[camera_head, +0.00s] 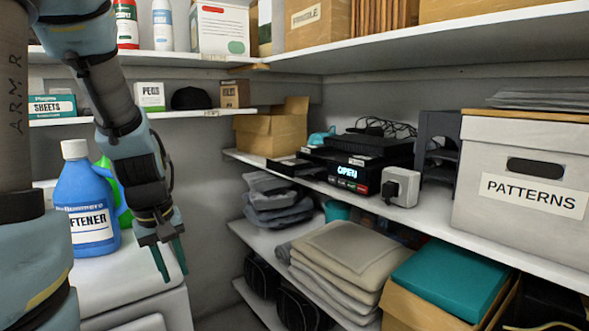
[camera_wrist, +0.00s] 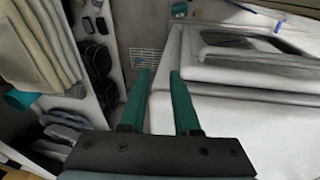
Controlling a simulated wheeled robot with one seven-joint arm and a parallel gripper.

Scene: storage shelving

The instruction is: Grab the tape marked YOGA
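My gripper (camera_head: 170,266) hangs pointing down in the head view, in front of the white machine at the left. Its two teal fingers stand apart with nothing between them, also in the wrist view (camera_wrist: 161,76). I cannot make out a tape marked YOGA in either view. A stack of black electronic devices (camera_head: 347,172) with a lit display sits on the middle right shelf, well to the right of my gripper. Small items around it are too unclear to read.
A blue softener bottle (camera_head: 88,205) stands on the white machine (camera_head: 115,268), left of my gripper. A PATTERNS box (camera_head: 525,160), a grey adapter-like block (camera_head: 401,187) and an open cardboard box (camera_head: 270,135) share the right shelf. Folded cloths (camera_head: 345,262) lie below.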

